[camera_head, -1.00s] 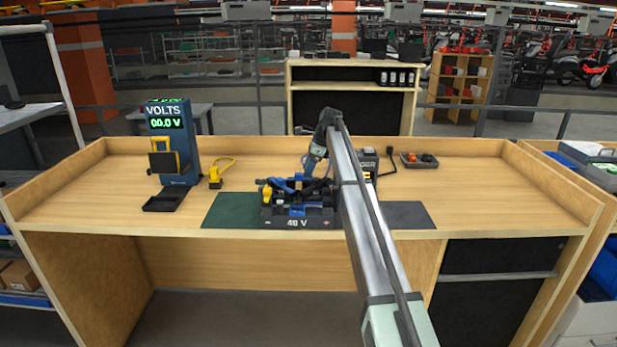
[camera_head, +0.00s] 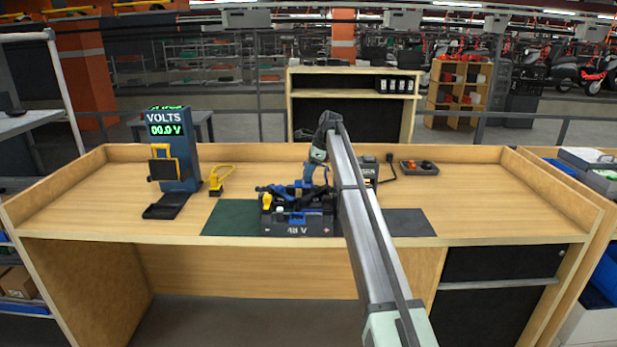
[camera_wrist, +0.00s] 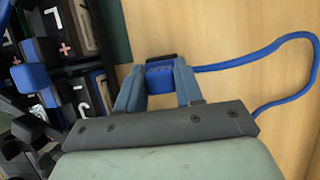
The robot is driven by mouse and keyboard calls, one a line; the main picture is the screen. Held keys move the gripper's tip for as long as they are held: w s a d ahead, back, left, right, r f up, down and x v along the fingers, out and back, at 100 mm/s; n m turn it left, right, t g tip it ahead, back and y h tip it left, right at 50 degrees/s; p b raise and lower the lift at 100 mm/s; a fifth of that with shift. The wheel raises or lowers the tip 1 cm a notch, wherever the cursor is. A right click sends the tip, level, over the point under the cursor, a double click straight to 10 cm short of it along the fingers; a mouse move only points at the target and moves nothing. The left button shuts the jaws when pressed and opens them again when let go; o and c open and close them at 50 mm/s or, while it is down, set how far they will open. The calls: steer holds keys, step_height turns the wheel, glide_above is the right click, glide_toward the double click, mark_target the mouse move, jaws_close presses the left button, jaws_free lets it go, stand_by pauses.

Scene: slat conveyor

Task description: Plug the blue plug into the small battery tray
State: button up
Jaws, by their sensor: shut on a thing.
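In the wrist view my gripper (camera_wrist: 158,88) is shut on the blue plug (camera_wrist: 160,72), which sits between the two fingers with a dark end showing beyond them. A blue cable (camera_wrist: 300,36) runs from the plug to the right and loops back down. The small battery tray (camera_head: 297,229), dark with "48 V" on its front, stands on the bench. In the wrist view the tray (camera_wrist: 62,85) fills the left side, with cells marked by plus signs, and the plug is apart from it. In the head view my gripper (camera_head: 309,172) is above the tray's back part, and the plug's detail is too small to tell.
A blue voltmeter (camera_head: 178,150) reads 00.0 V at the left, with a yellow plug (camera_head: 216,186) beside it. A green mat (camera_head: 225,218) and a dark mat (camera_head: 408,222) flank the tray. A small grey tray (camera_head: 419,168) lies at the back right.

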step_height(320, 180, up, 10)
steer(key=shift+f, duration=0.25)
steer(key=shift+r, duration=2.35)
steer(key=s+a, duration=0.3)
steer(key=s, duration=2.1)
steer(key=shift+s, duration=0.4)
steer(key=shift+r, duration=0.1)
stand_by(0.7)
steer(key=shift+r, duration=2.45)
